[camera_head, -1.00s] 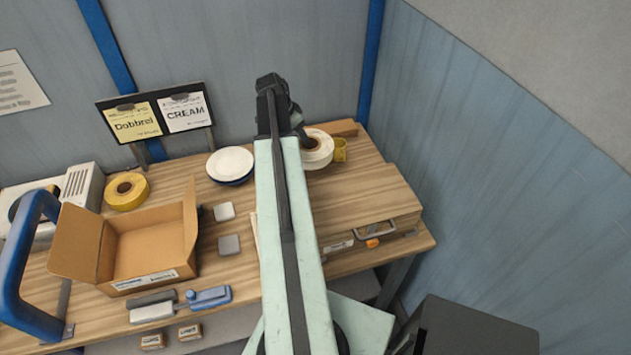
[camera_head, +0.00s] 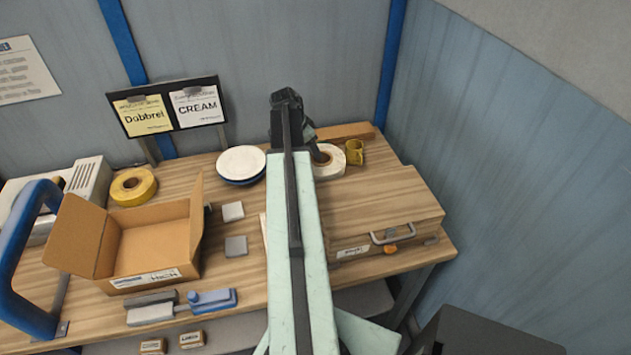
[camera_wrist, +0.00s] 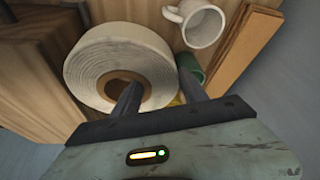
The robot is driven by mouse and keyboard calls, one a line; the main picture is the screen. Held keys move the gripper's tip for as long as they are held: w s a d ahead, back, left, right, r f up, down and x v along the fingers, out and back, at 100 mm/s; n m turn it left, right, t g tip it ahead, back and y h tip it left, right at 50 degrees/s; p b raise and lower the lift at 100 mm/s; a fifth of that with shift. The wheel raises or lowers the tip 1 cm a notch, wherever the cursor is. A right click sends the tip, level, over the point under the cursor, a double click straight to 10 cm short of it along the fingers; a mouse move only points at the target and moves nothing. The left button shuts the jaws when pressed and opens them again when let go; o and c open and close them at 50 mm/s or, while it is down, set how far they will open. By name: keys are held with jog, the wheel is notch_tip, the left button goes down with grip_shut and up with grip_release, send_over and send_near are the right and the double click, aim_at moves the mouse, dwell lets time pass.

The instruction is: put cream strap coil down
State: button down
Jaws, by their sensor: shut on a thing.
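The cream strap coil (camera_head: 328,161) is at the back right of the wooden bench (camera_head: 180,225), just right of my arm's end. In the wrist view the coil (camera_wrist: 112,48) shows as a wide pale ring with a brown core. My gripper (camera_wrist: 158,92) is shut on the coil's near side wall, one finger in the core hole and one outside. In the head view my gripper (camera_head: 316,148) is partly hidden by my arm. I cannot tell whether the coil touches the bench.
A wooden case (camera_head: 385,215) lies in front. A plate stack (camera_head: 241,164), a yellow coil (camera_head: 133,187) and an open carton (camera_head: 150,240) are to the left.

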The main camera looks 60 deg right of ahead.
notch_tip(320, 180, down, 11)
jog(key=b, duration=0.8)
jog(key=shift+r+b, duration=0.15)
jog(key=shift+b, duration=0.2)
jog(key=shift+r, duration=0.25)
jog(key=shift+f, duration=0.25)
jog(key=c, duration=0.9)
grip_release()
jog(key=shift+r, duration=0.1)
jog(key=shift+r, duration=0.15)
